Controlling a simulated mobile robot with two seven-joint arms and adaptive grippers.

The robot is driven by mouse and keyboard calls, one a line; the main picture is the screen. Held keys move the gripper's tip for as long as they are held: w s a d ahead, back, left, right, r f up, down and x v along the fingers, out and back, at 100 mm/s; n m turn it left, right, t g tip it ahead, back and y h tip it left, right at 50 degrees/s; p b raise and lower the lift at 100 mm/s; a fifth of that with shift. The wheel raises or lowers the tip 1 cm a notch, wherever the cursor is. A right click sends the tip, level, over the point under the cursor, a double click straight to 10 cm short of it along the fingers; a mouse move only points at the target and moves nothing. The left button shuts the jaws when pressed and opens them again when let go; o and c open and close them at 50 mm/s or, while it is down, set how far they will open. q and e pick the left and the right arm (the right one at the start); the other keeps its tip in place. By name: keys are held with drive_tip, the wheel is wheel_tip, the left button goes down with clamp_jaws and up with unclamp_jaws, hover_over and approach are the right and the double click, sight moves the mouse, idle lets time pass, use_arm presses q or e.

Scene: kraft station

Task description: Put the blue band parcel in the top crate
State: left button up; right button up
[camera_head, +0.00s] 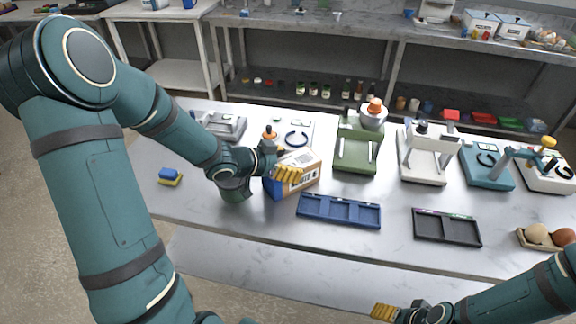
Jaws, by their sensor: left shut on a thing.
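The blue band parcel (307,180) is a brown and white carton with dark print and blue on its lower left part. It is at the middle of the table, behind the blue tray. My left gripper (286,174) has yellow fingers and is shut on the parcel, covering part of its near side. I cannot tell if the parcel touches the table. My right gripper (384,311) is low at the bottom edge, away from the parcel; its jaw gap cannot be made out. I cannot pick out the top crate in this view.
A blue compartment tray (340,222) and a black tray (446,240) lie near the table's front. A green machine (357,158) and a white one (424,167) stand behind. A blue and yellow block (170,180) lies at left. The table's front left is clear.

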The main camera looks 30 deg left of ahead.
use_arm(q)
drive_tip(key=shift+r, duration=0.15)
drive_tip(key=shift+f, duration=0.2)
drive_tip(key=o, duration=1.2)
